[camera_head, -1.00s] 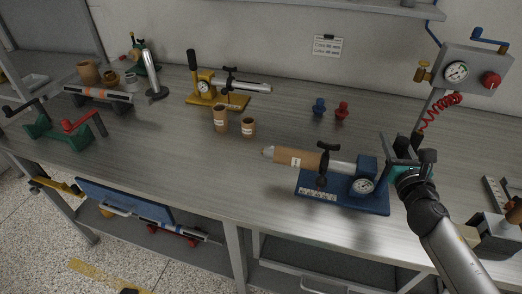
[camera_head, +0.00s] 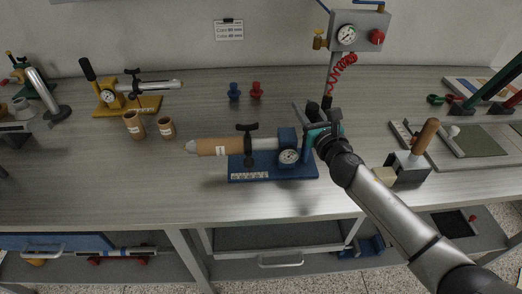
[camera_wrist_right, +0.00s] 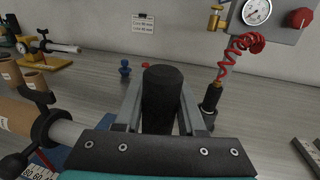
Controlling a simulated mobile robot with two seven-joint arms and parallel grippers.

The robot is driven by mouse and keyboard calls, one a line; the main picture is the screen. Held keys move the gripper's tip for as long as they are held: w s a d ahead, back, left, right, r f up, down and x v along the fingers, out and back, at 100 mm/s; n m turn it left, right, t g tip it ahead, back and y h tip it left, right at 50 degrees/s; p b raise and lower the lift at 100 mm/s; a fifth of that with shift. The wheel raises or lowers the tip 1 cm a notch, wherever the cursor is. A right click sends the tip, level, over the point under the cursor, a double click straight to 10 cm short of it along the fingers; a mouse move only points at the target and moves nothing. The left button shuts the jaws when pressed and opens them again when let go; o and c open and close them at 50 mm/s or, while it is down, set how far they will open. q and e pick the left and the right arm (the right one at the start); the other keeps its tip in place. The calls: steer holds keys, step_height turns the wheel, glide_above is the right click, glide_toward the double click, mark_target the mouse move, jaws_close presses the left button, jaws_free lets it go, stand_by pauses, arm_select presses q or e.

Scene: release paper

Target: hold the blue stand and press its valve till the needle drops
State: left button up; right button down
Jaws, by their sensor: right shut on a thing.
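The blue stand (camera_head: 272,172) is on the bench and carries a brown paper tube (camera_head: 220,146) on a metal rod, a black T-shaped clamp (camera_head: 247,128) and a round gauge (camera_head: 288,157). The gauge needle is too small to read. A black ball knob (camera_wrist_right: 12,166) shows at the clamp in the right wrist view; I cannot tell which part is the valve. My right gripper (camera_head: 318,112) is at the stand's right end. In the right wrist view its fingers are shut on an upright black cylinder (camera_wrist_right: 161,98). My left gripper is not in view.
A wall gauge box (camera_head: 350,38) with a red coiled hose (camera_head: 342,72) hangs behind my right gripper; the hose's black end stands close by. A yellow stand (camera_head: 128,105) and brown tubes (camera_head: 133,125) are at left. A wooden-handled tool (camera_head: 424,138) is at right.

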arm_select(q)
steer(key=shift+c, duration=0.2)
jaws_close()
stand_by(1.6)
